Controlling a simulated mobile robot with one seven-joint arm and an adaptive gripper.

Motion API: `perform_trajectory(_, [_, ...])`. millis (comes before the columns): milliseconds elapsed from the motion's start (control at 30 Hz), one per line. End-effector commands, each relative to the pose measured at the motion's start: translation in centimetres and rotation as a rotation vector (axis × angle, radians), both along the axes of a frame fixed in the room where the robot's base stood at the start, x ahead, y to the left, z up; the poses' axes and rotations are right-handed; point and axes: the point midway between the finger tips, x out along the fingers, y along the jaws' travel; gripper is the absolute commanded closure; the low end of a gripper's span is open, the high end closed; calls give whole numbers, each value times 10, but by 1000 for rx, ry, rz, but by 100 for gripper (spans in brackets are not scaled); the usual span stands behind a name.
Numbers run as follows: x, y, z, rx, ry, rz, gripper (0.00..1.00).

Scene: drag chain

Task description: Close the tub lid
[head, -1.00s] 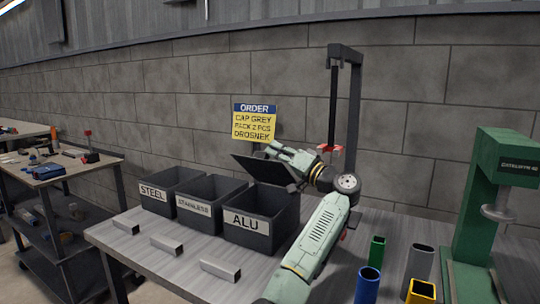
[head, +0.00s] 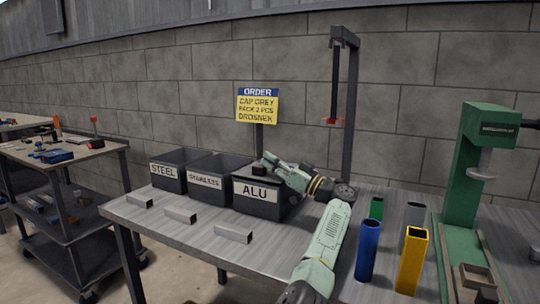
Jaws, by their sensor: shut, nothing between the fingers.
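My gripper (head: 262,166) is shut and empty, just over the lid. Whether it touches the lid is hard to tell. My arm comes in from the lower right and hides the tub's right side.
Several metal bars (head: 180,216) lie in front of the tubs on the bench (head: 190,240). Blue (head: 367,250) and yellow (head: 411,262) tubes stand right of my arm, near a green press (head: 462,170). An order sign (head: 256,104) and a dark frame (head: 350,120) stand behind.

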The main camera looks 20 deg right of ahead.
Motion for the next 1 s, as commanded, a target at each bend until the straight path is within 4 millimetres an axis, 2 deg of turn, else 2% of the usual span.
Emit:
perform_trajectory(400, [1, -2, -10, 1, 2, 0, 100])
perform_trajectory(867, [2, -1, -12, 0, 6, 1, 100])
perform_trajectory(1000, [2, 0, -8, -1, 5, 0, 100])
